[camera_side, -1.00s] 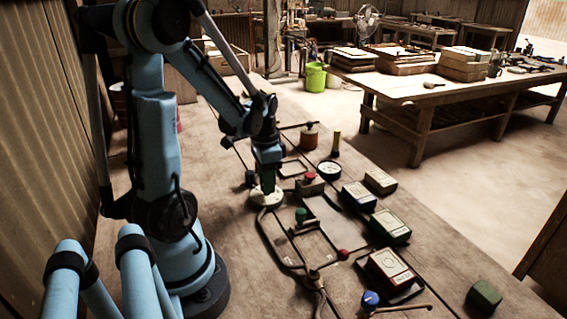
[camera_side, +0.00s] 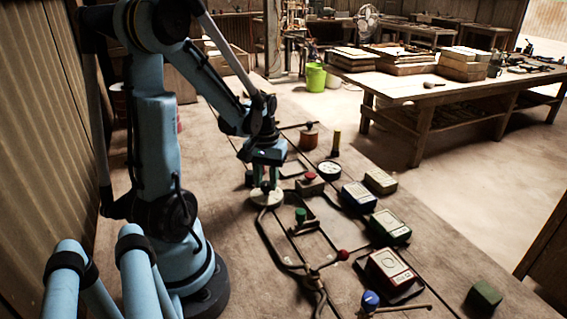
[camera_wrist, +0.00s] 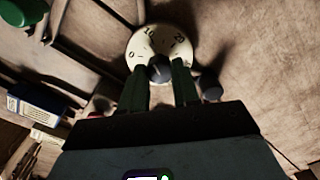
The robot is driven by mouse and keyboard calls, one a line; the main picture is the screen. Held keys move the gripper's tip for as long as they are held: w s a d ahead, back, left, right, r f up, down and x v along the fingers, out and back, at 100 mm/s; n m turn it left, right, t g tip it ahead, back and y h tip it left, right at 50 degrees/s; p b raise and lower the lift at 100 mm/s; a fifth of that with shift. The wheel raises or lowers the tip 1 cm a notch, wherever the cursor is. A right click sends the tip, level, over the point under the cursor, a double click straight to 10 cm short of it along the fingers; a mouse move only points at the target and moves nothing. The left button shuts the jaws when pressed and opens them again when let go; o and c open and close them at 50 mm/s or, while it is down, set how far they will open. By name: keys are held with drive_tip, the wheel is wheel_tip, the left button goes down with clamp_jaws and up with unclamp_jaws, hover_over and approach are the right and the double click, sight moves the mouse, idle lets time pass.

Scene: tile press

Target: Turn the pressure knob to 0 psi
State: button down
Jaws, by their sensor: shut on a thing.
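The pressure knob is a small dark knob (camera_wrist: 160,70) at the middle of a round cream dial (camera_wrist: 143,40) with the marks 0, 10 and 20 readable in the wrist view. In the side view the dial (camera_side: 266,199) lies on the bench below my gripper. My gripper (camera_side: 266,187) points down with its green fingers on either side of the knob. In the wrist view my gripper (camera_wrist: 161,76) is shut on the knob. The 0 mark is left of the knob. I cannot tell which mark the knob points to.
A green-topped knob (camera_side: 301,215), a red button box (camera_side: 310,184) and a white gauge (camera_side: 329,171) stand close to the dial's right. Several coloured boxes, including a green one (camera_side: 390,226) and a red one (camera_side: 390,266), line the bench. Pipes run along it.

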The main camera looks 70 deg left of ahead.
sight(266, 183)
drive_tip(key=n, duration=0.5)
drive_tip(key=shift+s+n, duration=0.1)
drive_tip(key=shift+n, duration=0.2)
drive_tip(key=n, duration=0.5)
idle(0.4)
drive_tip(key=c, duration=0.8)
unclamp_jaws()
drive_tip(key=shift+r, duration=6.05)
